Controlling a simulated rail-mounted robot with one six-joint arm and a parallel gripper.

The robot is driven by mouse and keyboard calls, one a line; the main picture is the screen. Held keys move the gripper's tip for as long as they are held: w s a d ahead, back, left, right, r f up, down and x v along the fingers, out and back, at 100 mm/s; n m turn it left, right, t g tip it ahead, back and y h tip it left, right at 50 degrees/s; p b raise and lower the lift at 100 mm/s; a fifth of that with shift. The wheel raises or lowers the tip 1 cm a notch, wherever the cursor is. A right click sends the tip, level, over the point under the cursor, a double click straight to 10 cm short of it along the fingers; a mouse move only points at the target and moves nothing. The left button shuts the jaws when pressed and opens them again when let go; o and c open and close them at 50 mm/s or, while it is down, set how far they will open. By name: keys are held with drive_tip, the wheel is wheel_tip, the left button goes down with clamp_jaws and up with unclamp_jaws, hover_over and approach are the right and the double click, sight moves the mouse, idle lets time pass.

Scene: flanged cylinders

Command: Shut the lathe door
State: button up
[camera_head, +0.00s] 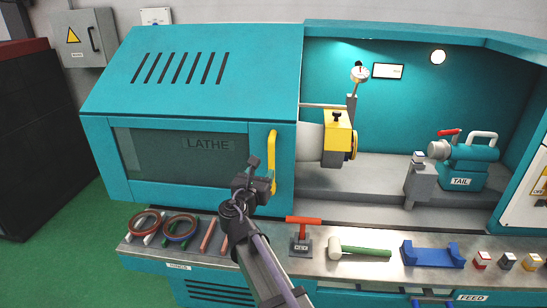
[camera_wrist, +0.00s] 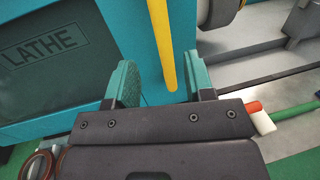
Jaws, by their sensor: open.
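The teal lathe door (camera_head: 262,146) carries a dark window marked LATHE (camera_head: 180,158) and covers the left part of the machine. The right part stands open, with the chuck area exposed. A yellow upright handle (camera_head: 272,160) sits near the door's right edge. My gripper (camera_head: 263,168) is open and empty, close in front of the handle. In the wrist view the yellow handle (camera_wrist: 163,45) shows in the gap between the two teal-padded fingers of my gripper (camera_wrist: 159,65). I cannot tell whether the fingers touch it. The handle's lower end is visible there.
A yellow-faced chuck (camera_head: 337,140) and a tailstock (camera_head: 470,163) stand in the open bay. The front ledge holds brown rings (camera_head: 181,226), a red-handled key (camera_head: 301,236), a green-handled mallet (camera_head: 358,249) and a blue cradle (camera_head: 432,255).

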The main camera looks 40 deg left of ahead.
sight(270, 161)
drive_tip(key=x, duration=1.1)
drive_tip(key=shift+d, duration=0.1)
drive_tip(key=shift+c, duration=0.4)
clamp_jaws()
